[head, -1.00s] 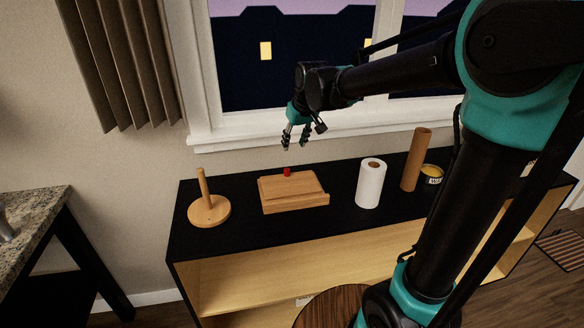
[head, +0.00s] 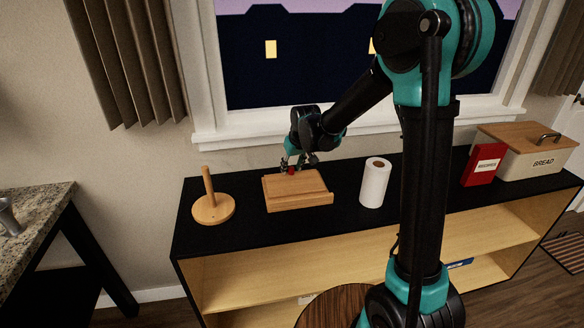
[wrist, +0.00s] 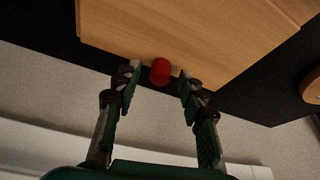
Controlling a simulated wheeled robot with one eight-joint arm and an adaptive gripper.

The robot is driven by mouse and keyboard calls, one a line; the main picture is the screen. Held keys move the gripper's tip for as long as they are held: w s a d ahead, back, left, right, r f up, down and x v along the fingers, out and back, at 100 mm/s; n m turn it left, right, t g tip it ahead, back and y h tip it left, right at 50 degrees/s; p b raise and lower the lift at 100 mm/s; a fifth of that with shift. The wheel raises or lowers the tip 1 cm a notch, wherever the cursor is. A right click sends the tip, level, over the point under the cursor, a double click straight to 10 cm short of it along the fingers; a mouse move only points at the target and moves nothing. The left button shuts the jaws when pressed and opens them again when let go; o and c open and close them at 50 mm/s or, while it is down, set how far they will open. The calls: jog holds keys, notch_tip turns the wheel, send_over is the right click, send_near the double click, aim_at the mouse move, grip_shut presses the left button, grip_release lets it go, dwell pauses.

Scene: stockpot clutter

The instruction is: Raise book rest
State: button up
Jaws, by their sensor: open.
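The book rest (head: 297,190) is a light wooden board lying flat on the black shelf top, with a ledge along its front edge. A red knob (wrist: 160,71) sits at its back edge; in the head view it is partly hidden by my gripper (head: 299,162). In the wrist view my gripper (wrist: 158,82) is open, with one finger on each side of the red knob and a gap to both. The wooden board also shows in the wrist view (wrist: 200,35).
A wooden paper-towel holder (head: 212,207) stands left of the book rest, and a white paper roll (head: 374,182) stands to its right. A red box (head: 484,164) and a bread bin (head: 525,155) are at the far right. The window sill (head: 240,136) runs behind.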

jog(key=shift+f, duration=0.1)
jog(key=shift+c, duration=0.5)
grip_shut()
